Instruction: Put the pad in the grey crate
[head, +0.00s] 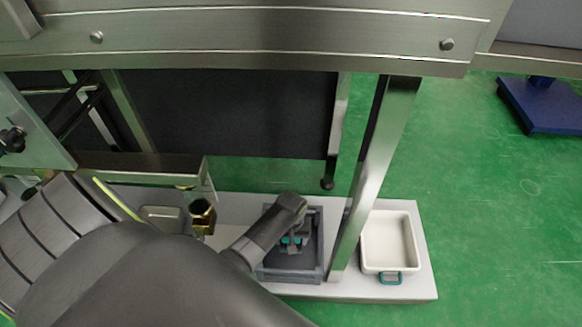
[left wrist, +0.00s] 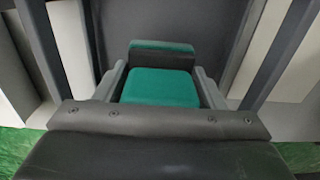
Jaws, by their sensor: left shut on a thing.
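The teal pad (left wrist: 160,86) sits between the fingers of my left gripper (left wrist: 161,92) in the left wrist view, and the fingers are shut on it. In the head view my left gripper (head: 296,242) points down over the grey crate (head: 290,277), with small bits of teal showing at its fingers. Dark crate walls (left wrist: 290,50) show on both sides of the pad in the left wrist view. I cannot tell whether the pad touches the crate floor. My right gripper is not in view.
A pale bench (head: 420,283) carries the crate. A brass-coloured part (head: 202,215) stands left of the crate. A steel beam (head: 270,38) crosses the top.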

